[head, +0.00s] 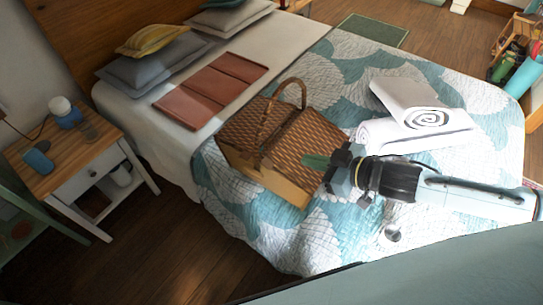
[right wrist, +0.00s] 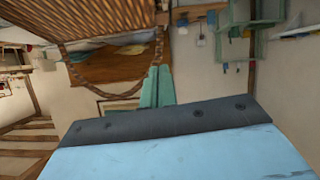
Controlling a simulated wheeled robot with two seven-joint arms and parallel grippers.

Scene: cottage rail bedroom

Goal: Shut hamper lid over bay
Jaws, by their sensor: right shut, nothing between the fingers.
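The wicker hamper (head: 283,186) stands on the bed with an arched handle (head: 270,118) across its middle. Its left lid (head: 243,122) and right lid (head: 306,137) both look flat or nearly flat over the box. I cannot tell whether a small gap stays under the right lid. My right gripper (head: 317,161) is shut and empty, its green fingertips at the right lid's right part; touching or just above, I cannot tell. The right wrist view shows the shut fingers (right wrist: 156,88) close to wicker (right wrist: 75,18) and the handle (right wrist: 160,45). My left gripper is not in view.
Rolled white towels (head: 415,115) lie right of the hamper, close to my right arm. A folded reddish-brown cloth (head: 212,88) and pillows (head: 165,58) lie behind it. A nightstand (head: 75,150) stands at left.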

